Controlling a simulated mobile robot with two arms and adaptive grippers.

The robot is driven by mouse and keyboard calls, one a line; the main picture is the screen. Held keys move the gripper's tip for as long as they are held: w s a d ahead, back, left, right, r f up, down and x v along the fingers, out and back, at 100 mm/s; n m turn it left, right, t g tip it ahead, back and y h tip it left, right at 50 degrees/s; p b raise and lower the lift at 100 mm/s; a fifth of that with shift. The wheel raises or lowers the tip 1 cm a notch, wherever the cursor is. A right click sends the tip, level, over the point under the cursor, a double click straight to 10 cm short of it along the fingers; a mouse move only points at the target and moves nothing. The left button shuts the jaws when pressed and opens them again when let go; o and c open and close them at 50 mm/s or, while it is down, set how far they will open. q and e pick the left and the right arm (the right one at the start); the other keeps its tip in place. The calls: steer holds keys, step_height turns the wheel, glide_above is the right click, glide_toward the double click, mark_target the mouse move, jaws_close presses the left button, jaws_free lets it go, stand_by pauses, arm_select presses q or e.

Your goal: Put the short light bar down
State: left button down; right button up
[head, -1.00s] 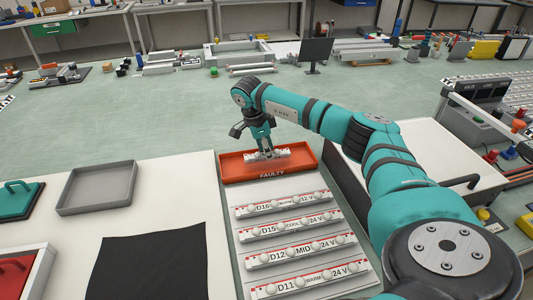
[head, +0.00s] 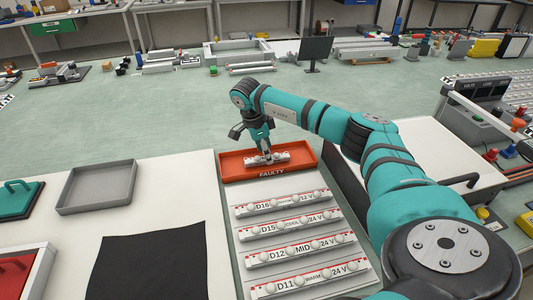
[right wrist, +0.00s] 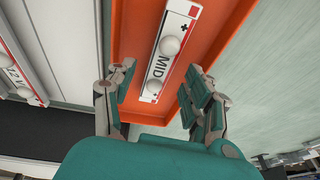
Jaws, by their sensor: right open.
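The short light bar (head: 284,157) lies in the orange tray marked FAULTY (head: 307,164), at the middle of the head view. In the right wrist view the bar (right wrist: 164,57), with round white bulbs and the label MID, lies along the tray floor (right wrist: 130,30). My right gripper (head: 267,158) is just over the bar. In the right wrist view its fingers (right wrist: 158,88) are spread apart, one to each side of the bar's near end. My left gripper is not in view.
Several longer light bars (head: 295,244) lie in rows in front of the orange tray. An empty grey tray (head: 97,207) and a black mat (head: 150,265) are on the white table to the left. A monitor (head: 315,50) stands behind.

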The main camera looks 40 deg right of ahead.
mark_target(257, 161)
steer(key=b+v, duration=0.1)
steer(key=v, duration=1)
steer(key=shift+f, duration=0.1)
